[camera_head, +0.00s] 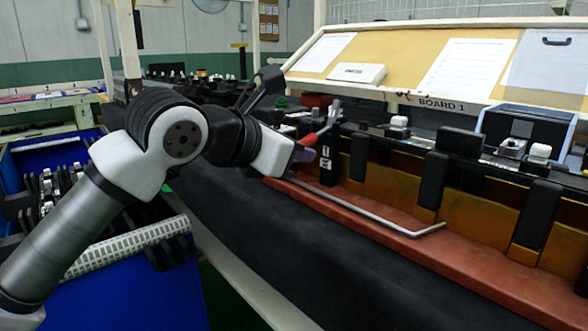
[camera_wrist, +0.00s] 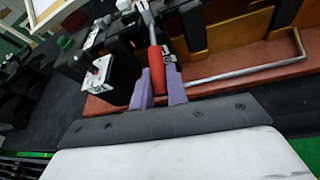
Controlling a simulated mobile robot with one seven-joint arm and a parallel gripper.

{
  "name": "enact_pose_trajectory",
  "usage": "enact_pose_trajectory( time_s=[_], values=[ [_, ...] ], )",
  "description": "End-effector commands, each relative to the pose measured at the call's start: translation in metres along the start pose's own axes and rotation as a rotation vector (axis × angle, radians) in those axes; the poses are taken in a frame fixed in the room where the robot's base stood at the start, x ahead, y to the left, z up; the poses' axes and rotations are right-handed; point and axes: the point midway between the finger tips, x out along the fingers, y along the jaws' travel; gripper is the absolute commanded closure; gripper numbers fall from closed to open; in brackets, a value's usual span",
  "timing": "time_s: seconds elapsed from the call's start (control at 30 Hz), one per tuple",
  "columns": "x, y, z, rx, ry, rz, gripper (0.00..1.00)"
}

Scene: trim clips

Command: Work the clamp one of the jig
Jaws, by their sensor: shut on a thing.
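The clamp one of the jig has a red handle (camera_head: 310,138) and a metal lever end, at the left end of the jig (camera_head: 480,227). In the wrist view the red handle (camera_wrist: 157,70) lies between the purple fingers of my gripper (camera_wrist: 159,92), and they are shut on it. In the head view my gripper (camera_head: 303,154) reaches the clamp from the left, and its wrist hides part of the jig's end. The handle is tilted in the head view, with the metal lever rising to the upper right.
A bent metal rod (camera_head: 375,218) lies along the jig's red base. Black uprights and white-topped blocks (camera_head: 540,152) stand farther right. A sloped board (camera_head: 430,65) with papers is behind. A blue bin (camera_head: 130,290) of parts is at the left. The black table front is clear.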

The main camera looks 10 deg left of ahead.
Motion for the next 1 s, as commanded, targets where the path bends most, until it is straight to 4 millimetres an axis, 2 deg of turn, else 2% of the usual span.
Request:
enact_pose_trajectory(
  time_s=[0.03, 0.7, 0.73, 0.8, 0.9, 1.0],
  values=[
    [0.0027, -0.0013, -0.0053, -0.003, -0.013, 0.001, 1.0],
    [0.0038, -0.0012, -0.0032, -0.008, -0.057, 0.008, 1.0],
    [0.0038, -0.0012, -0.0033, -0.008, -0.058, 0.007, 0.82],
    [0.0038, -0.0012, -0.0033, -0.008, -0.057, 0.007, 0.73],
    [0.0037, -0.0012, -0.0033, -0.008, -0.057, 0.008, 0.64],
    [0.0036, -0.0011, -0.0033, -0.008, -0.057, 0.008, 0.64]
  ],
)
